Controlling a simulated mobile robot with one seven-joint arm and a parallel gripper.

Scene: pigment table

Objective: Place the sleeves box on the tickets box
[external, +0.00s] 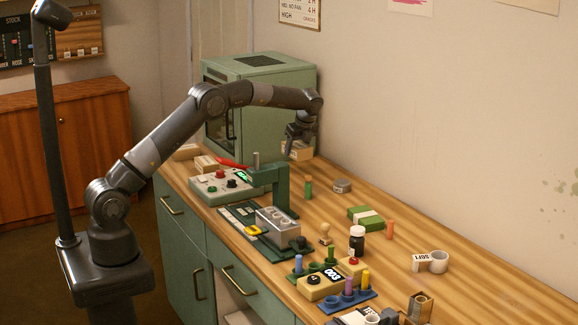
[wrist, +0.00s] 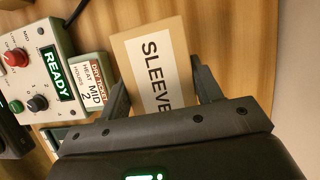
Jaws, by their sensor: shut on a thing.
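The sleeves box (wrist: 150,45) is a tan carton with a white label reading "SLEEVE", the end of the word hidden by my gripper. My gripper (wrist: 163,88) is shut on it, one finger at each side. In the external view my gripper (external: 299,133) points down near the green cabinet, with the sleeves box (external: 300,151) below it, seemingly above the back of the counter; its exact height is hard to tell. Two small tan boxes, one farther back (external: 186,152) and one nearer (external: 206,163), sit at the counter's far left. Their labels are unreadable, so I cannot tell which is the tickets box.
A control panel (wrist: 38,75) with knobs and a "READY" display lies left of the held box in the wrist view, beside a ticket card (wrist: 88,68). A green press (external: 275,178) and the green cabinet (external: 262,85) stand nearby. Bottles and pegs crowd the counter's front.

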